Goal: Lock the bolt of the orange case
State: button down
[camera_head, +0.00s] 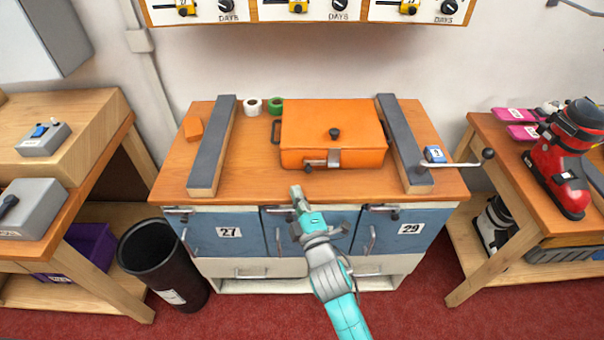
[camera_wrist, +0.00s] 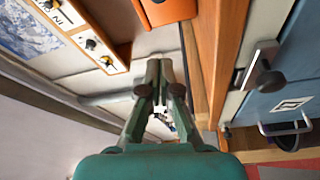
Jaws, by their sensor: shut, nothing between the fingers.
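The orange case (camera_head: 355,125) lies closed on the wooden bench top, with a black knob on its lid and a dark handle on its left side. Its bolt (camera_head: 318,163) is on the front face: a small bar with a dark knob at the left, beside a grey metal plate. I cannot tell whether the bolt is engaged. My gripper (camera_head: 296,192) is shut and empty, in front of the bench's front edge, below and slightly left of the bolt and apart from it. The wrist view shows the closed fingers (camera_wrist: 158,75) and part of the orange case (camera_wrist: 168,9) beyond them.
Grey-topped rails (camera_head: 212,146) and (camera_head: 404,145) flank the case. A lever with a ball end (camera_head: 488,154) sticks out at the right. Blue cabinet doors (camera_head: 238,233) are below.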

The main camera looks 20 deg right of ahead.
jog(key=w, duration=0.7)
jog(key=shift+w+r, duration=0.25)
jog(key=shift+r, duration=0.15)
jog(key=shift+d+f, duration=0.25)
jog(key=shift+d, duration=0.5)
jog(key=shift+s+d+f, duration=0.2)
jog(key=shift+s+d, duration=0.05)
jog(key=shift+d, duration=0.3)
jog(key=shift+s+d+f, duration=0.15)
jog(key=shift+s+d, duration=0.05)
jog(key=shift+d, duration=0.35)
